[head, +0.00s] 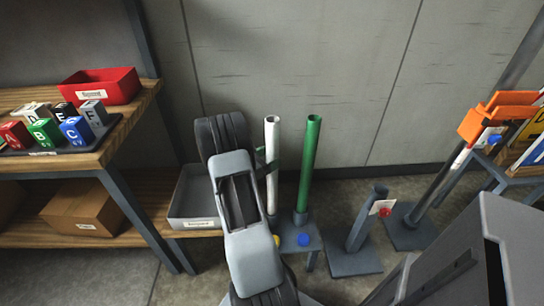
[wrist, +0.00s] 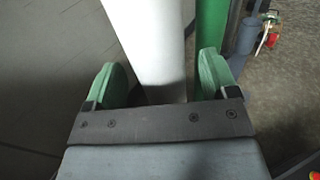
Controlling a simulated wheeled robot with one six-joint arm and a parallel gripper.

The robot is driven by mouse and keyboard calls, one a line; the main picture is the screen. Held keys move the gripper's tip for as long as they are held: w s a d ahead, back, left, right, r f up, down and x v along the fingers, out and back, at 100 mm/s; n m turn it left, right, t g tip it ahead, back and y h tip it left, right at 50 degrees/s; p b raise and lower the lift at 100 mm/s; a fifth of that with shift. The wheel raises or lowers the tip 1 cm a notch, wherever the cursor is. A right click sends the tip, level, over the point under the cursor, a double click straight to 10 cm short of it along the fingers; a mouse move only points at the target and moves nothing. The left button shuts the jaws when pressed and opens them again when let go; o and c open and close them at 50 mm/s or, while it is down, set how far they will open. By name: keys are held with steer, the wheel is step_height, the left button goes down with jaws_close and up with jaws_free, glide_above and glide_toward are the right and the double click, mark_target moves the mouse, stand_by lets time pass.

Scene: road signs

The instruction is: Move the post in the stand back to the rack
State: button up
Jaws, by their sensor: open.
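A white post (head: 271,150) and a green post (head: 309,165) stand upright side by side in the low grey rack (head: 312,240), which has yellow and blue dots. My gripper (wrist: 162,75) is open, with one green finger on each side of the white post in the wrist view (wrist: 150,40). Whether the fingers touch it I cannot tell. In the head view my arm hides most of the gripper. A grey stand (head: 355,262) with a red dot has an empty-looking tilted socket. Farther right, a dark post (head: 437,190) leans in another base (head: 402,238).
A wooden shelf (head: 130,120) at left holds lettered blocks (head: 45,132) and a red bin (head: 103,87). A grey bin (head: 190,200) sits beside my arm. A wall stands close behind the posts.

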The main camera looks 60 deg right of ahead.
steer(key=v, duration=1.2)
steer(key=shift+p, duration=0.35)
steer(key=shift+a, duration=0.1)
